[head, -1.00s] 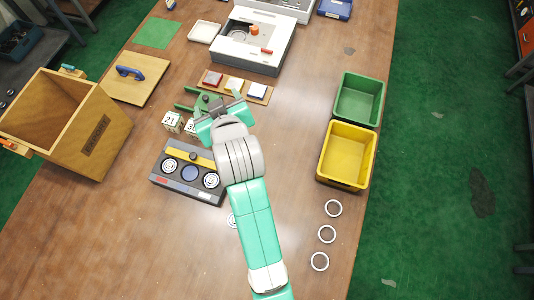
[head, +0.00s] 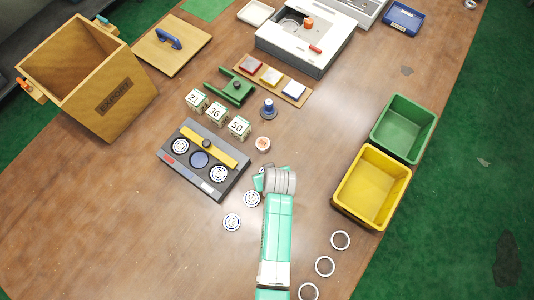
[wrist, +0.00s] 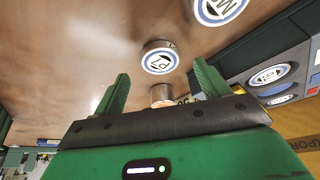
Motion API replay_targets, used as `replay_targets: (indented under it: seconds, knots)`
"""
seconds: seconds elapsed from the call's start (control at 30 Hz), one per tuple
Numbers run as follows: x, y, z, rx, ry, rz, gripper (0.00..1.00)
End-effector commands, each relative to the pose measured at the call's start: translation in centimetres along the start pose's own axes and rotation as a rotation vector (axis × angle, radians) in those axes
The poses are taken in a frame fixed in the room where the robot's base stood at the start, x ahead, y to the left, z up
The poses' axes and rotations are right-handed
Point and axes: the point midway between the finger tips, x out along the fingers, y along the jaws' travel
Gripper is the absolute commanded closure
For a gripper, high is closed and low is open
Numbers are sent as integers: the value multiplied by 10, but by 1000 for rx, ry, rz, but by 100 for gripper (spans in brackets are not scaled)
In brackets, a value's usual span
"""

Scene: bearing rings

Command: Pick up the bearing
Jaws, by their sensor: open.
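Several loose round pieces lie on the table; I cannot tell which one the task calls the bearing. Two white-topped discs with dark markings, one nearer my gripper (head: 252,198) and one lower left (head: 232,222), lie left of my arm. A disc with an orange mark (head: 263,143) lies above my gripper. Three plain white rings, one of them a ring (head: 340,240), lie at the lower right. My gripper (wrist: 160,88) is open and empty. In the wrist view a marked disc (wrist: 160,57) and a copper-sided piece (wrist: 162,103) show between its fingers, apart from them.
A grey fixture (head: 200,175) with three round seats and a yellow bar stands left of my gripper. Numbered cubes (head: 217,113) and a blue-topped peg (head: 268,108) stand behind. Yellow (head: 340,197) and green (head: 377,140) bins sit at the right edge. The table's lower left is clear.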

Motion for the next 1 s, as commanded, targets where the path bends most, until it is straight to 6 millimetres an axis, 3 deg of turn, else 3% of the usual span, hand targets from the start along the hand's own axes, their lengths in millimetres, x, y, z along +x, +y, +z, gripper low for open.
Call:
replay_targets:
  seconds: [0.17, 0.43, 0.7, 1.0]
  knots:
    - [30, -2, 1, 0, 0, 0, 25]
    - [33, -1, 0, 0, 1, 0, 25]
    - [33, -1, 0, 1, 1, 0, 78]
    - [30, -1, -1, 0, 2, 1, 78]
